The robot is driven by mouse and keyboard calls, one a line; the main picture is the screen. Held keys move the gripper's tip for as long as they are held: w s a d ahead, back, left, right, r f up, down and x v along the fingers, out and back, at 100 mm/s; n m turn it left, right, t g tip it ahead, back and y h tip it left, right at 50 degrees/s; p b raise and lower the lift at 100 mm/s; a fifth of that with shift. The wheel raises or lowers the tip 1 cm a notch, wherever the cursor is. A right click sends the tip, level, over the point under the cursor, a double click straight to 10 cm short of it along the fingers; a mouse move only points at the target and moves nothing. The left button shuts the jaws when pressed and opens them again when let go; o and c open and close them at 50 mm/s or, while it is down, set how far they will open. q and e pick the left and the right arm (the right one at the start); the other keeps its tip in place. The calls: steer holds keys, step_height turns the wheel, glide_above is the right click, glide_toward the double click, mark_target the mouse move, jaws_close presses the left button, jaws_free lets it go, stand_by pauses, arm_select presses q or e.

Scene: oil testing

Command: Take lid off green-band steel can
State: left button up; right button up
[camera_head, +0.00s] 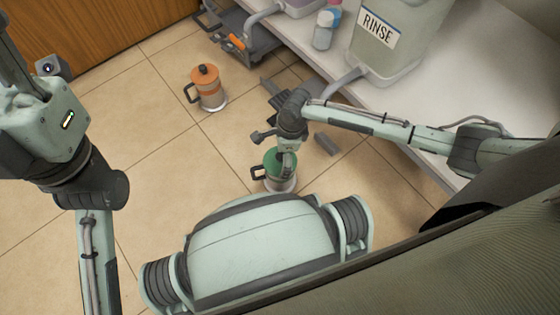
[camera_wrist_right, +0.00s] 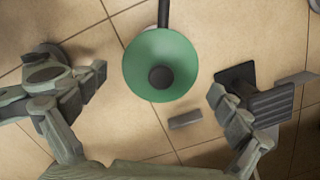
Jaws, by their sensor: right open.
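The green-band steel can (camera_head: 281,185) stands upright on the tiled floor, with a dark handle on its left. In the right wrist view its green lid (camera_wrist_right: 140,70) with a dark round knob (camera_wrist_right: 161,77) is seen from above and hides most of the body. My right gripper (camera_head: 283,150) is above the can and partly covers it in the head view. In the wrist view the right gripper (camera_wrist_right: 172,90) is open, with its fingers wide apart on either side of the lid, not visibly touching it. My left arm shows at the left, but its gripper is not in view.
An orange-band can (camera_head: 208,92) with a lid stands farther back on the floor. A white counter (camera_head: 483,75) with a RINSE container (camera_head: 392,50) stands at the right. A grey cart (camera_head: 245,50) is at the back.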

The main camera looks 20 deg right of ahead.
steer(key=shift+a+f, duration=0.15)
steer(key=shift+f, duration=0.7)
steer(key=shift+c, duration=0.5)
steer(key=c, duration=1.2)
